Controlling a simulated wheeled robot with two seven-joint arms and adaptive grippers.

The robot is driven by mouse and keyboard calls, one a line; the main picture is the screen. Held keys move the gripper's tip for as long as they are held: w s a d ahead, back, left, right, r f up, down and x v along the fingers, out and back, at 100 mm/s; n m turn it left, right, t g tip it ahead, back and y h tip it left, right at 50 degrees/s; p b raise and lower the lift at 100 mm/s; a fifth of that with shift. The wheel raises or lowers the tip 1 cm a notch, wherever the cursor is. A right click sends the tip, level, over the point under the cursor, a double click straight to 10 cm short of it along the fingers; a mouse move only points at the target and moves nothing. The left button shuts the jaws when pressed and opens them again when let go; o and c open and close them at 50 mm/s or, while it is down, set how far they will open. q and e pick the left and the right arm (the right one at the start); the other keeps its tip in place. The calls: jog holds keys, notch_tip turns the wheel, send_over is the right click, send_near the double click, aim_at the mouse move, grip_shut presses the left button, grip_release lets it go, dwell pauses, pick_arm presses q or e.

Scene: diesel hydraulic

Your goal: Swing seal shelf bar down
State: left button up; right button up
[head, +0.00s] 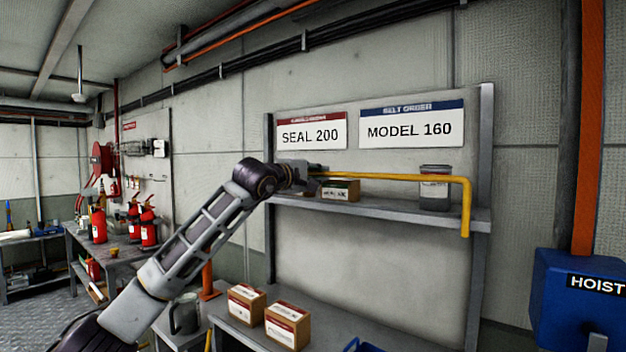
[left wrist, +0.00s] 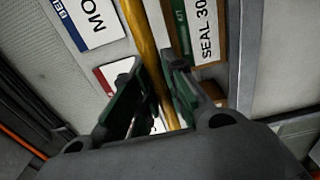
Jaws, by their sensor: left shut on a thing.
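The yellow seal shelf bar (head: 400,177) runs roughly level across the front of the upper shelf (head: 400,209). Its right end bends down past the shelf edge. My left gripper (head: 312,171) is at the bar's left end, in front of the shelf. In the left wrist view, the bar (left wrist: 144,50) passes between the green-padded fingers of the gripper (left wrist: 153,80), which is shut on it. A small box (head: 341,190) and a grey canister (head: 434,190) stand on the shelf behind the bar. My right gripper is not in view.
Signs reading SEAL 200 (head: 311,132) and MODEL 160 (head: 408,130) hang above the shelf. Two cardboard boxes (head: 287,325) sit on the lower bench. A blue hoist box (head: 578,300) stands at right. Space in front of the back panel between shelf and bench looks clear.

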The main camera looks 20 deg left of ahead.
pick_arm(q)
jog(key=shift+s+f, duration=0.15)
jog(key=shift+f+b+v, duration=0.2)
jog(key=shift+b+v, duration=0.5)
jog(key=shift+v, duration=0.2)
jog(key=shift+f+b+v, duration=0.2)
jog(key=shift+b+v, duration=0.45)
jog(key=shift+v, duration=0.2)
jog(key=shift+s+a+f+b, duration=0.3)
jog(key=shift+s+f+b, duration=0.2)
jog(key=shift+s+b, duration=0.35)
jog(key=shift+s+a+f+b, duration=0.3)
jog(key=shift+s+f+b, duration=0.2)
jog(key=shift+s+b, duration=0.35)
jog(key=shift+f, duration=0.1)
